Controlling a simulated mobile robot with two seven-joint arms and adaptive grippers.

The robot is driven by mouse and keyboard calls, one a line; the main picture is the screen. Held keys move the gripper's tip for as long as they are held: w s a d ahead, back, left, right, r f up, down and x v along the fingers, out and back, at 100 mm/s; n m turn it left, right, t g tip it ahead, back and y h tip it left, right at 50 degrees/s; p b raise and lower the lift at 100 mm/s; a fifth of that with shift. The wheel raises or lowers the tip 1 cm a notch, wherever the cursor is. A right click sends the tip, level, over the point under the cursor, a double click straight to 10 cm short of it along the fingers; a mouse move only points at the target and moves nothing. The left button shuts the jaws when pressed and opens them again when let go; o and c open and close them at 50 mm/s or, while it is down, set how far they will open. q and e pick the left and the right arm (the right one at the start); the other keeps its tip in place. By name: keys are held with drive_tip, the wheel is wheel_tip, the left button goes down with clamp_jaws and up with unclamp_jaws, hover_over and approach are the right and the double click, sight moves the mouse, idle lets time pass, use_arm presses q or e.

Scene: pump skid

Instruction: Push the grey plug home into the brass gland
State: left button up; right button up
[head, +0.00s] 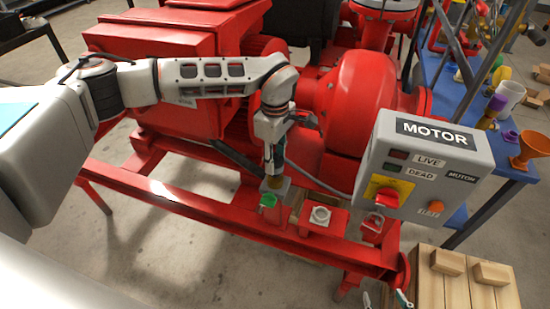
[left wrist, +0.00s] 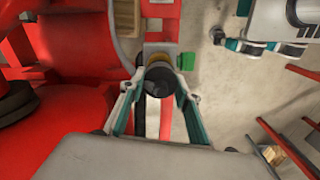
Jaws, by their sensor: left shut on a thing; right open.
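My left gripper (head: 275,167) points down over the skid's front rail and is shut on the grey plug. In the left wrist view the plug (left wrist: 160,78) is a dark round piece between the teal fingers. The brass gland (head: 274,182) is right below the fingertips, on a grey block with a green part (head: 267,200). In the left wrist view the gland (left wrist: 157,58) shows as a yellow ring edge just beyond the plug, partly covered by it. How deep the plug sits is hidden. My right gripper (left wrist: 262,46) is open and empty, away from the gland.
A grey MOTOR box (head: 425,165) with a red switch stands right of the gland. A red bracket with a white round fitting (head: 320,215) is beside it. The red pump casing (head: 365,105) rises behind. A wooden crate (head: 465,285) stands at lower right.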

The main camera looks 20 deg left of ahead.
use_arm(q)
drive_tip(key=shift+f+b, duration=0.8)
drive_tip(key=shift+f, duration=1)
idle(0.6)
drive_tip(key=o, duration=1.3)
wheel_tip(320, 180, up, 12)
drive_tip(key=shift+r, duration=0.1)
